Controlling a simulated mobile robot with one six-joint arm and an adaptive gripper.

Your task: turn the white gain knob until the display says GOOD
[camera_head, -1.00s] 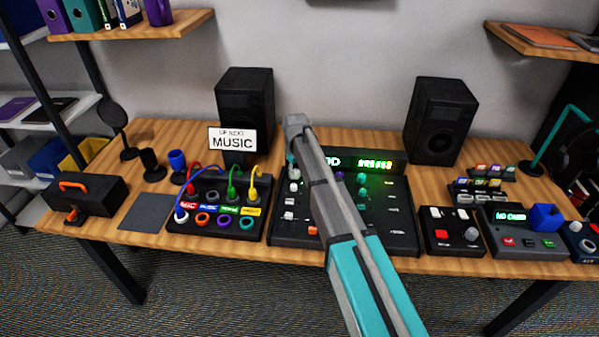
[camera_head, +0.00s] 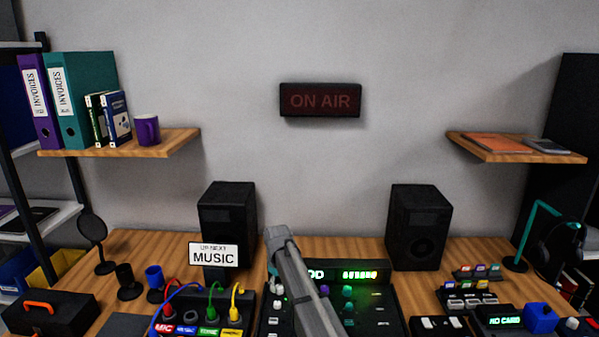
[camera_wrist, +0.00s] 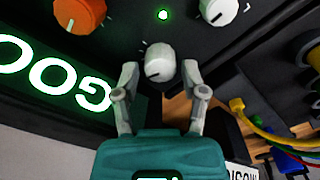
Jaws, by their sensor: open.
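The white gain knob (camera_wrist: 159,61) is in the wrist view, with a dark pointer line on its face. My gripper (camera_wrist: 162,73) is open, with one finger on each side of the knob; I cannot tell whether either finger touches it. The display (camera_wrist: 55,80) shows upside down in the wrist view with green letters GOO, cut off at the left edge. In the head view the display (camera_head: 317,273) shows OD to the right of my arm, which hides its left part. A green light (camera_wrist: 163,14) glows near the knob.
An orange knob (camera_wrist: 79,14) and another white knob (camera_wrist: 222,9) are close by on the console. Yellow cable (camera_wrist: 250,120) runs to the right in the wrist view. A MUSIC sign (camera_head: 213,256) and two speakers (camera_head: 228,222) stand behind. The ON AIR sign (camera_head: 320,100) is dark.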

